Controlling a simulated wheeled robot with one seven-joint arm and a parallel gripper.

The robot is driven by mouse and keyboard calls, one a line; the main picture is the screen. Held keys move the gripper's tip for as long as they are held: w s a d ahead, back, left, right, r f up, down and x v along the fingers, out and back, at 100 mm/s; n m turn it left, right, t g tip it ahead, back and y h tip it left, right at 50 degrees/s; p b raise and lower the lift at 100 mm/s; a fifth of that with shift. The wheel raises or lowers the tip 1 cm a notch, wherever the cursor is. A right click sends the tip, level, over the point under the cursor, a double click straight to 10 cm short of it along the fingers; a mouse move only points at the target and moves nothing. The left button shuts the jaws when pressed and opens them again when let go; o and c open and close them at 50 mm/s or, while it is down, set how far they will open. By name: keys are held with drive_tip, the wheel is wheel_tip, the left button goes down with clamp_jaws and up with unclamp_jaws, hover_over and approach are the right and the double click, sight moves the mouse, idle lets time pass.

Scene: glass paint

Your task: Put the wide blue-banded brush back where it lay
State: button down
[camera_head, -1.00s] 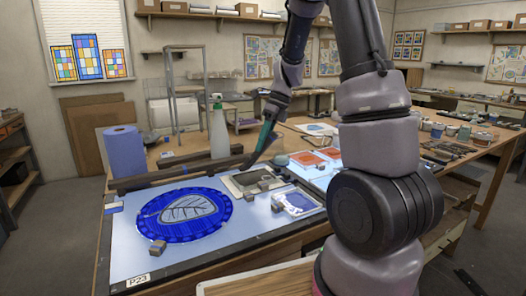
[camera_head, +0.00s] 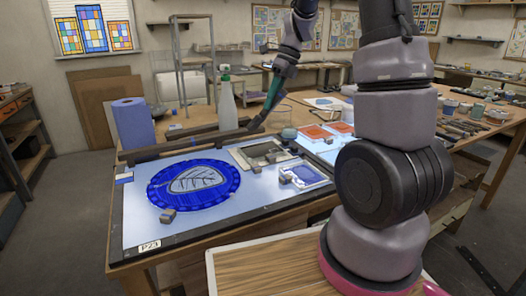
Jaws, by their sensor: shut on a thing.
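My gripper (camera_head: 273,72) hangs above the far side of the light table, shut on a long slanting tool with a teal part (camera_head: 272,88) and a dark lower end (camera_head: 259,119). I take this to be the wide brush; its blue band cannot be made out. Its lower end points down and left, near the dark bar along the back of the table. I cannot tell whether it touches anything. The brush's former resting place cannot be told from this view.
The light table (camera_head: 145,228) bears a round blue painted glass piece (camera_head: 193,183), a grey-framed pane (camera_head: 262,155) and a small blue-white pane (camera_head: 305,176). A spray bottle (camera_head: 226,103) and a blue paper roll (camera_head: 133,124) stand behind. Cups and tools crowd the right bench.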

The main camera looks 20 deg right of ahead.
drive_tip(key=shift+r, duration=3)
drive_tip(key=shift+s+d+n+t+y, duration=0.1)
drive_tip(key=shift+n+t+y, duration=0.4)
drive_tip(key=shift+t+y, duration=0.25)
drive_tip(key=shift+n+t+y, duration=0.25)
drive_tip(key=shift+n+y, duration=0.05)
drive_tip(key=shift+y, duration=0.05)
drive_tip(key=shift+f+n+t+y, duration=0.1)
drive_tip(key=shift+n+t+y, duration=0.35)
drive_tip(key=shift+y, duration=0.45)
drive_tip(key=n+t+y, duration=0.1)
drive_tip(key=t+y, duration=0.1)
drive_tip(key=shift+n+y, duration=0.35)
drive_tip(key=shift+y, duration=0.05)
drive_tip(key=shift+n+y, duration=0.5)
drive_tip(key=shift+y, duration=0.2)
